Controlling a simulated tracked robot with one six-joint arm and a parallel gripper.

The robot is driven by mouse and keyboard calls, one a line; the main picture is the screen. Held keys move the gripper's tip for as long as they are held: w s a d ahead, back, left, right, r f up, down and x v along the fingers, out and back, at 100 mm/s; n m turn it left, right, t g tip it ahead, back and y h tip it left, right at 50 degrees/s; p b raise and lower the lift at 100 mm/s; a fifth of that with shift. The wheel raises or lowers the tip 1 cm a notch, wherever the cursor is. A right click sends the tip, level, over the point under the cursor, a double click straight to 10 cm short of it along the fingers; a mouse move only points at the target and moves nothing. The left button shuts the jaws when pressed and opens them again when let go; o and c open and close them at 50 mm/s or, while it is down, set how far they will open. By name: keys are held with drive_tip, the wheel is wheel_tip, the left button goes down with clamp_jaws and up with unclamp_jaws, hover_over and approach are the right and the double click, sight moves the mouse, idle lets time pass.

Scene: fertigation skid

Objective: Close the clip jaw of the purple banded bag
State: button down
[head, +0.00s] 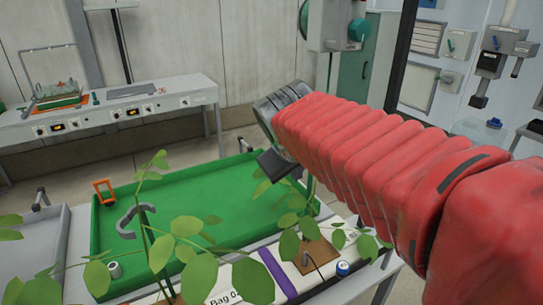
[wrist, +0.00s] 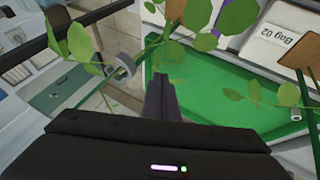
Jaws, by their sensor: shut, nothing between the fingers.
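The purple band (head: 278,270) crosses a white grow bag (head: 312,280) at the tray's near edge; the band also shows at the top of the wrist view (wrist: 201,14). A plant stands in a brown square (head: 308,254) just right of the band. In the wrist view a grey round clip (wrist: 124,66) sits on a green stem, left of my fingers and apart from them. I cannot tell whether its jaw is open. My arm or gripper may hide it in the head view. My gripper (wrist: 160,78) is shut and empty, above the green tray; it shows in the head view (head: 277,165).
A grey open C-shaped clip (head: 128,228) is by the left plant's stem. The green tray (head: 200,195) is mostly bare, with an orange frame (head: 104,191) at its left. Leaves crowd the near side. A blue cap (head: 342,268) sits near the right end.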

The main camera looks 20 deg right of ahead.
drive_tip(key=shift+w+d, duration=0.25)
drive_tip(key=shift+d, duration=0.4)
drive_tip(key=shift+w+d, duration=0.2)
drive_tip(key=shift+d, duration=0.4)
drive_tip(key=shift+w+d, duration=0.25)
drive_tip(key=shift+d, duration=0.4)
drive_tip(key=shift+d, duration=0.15)
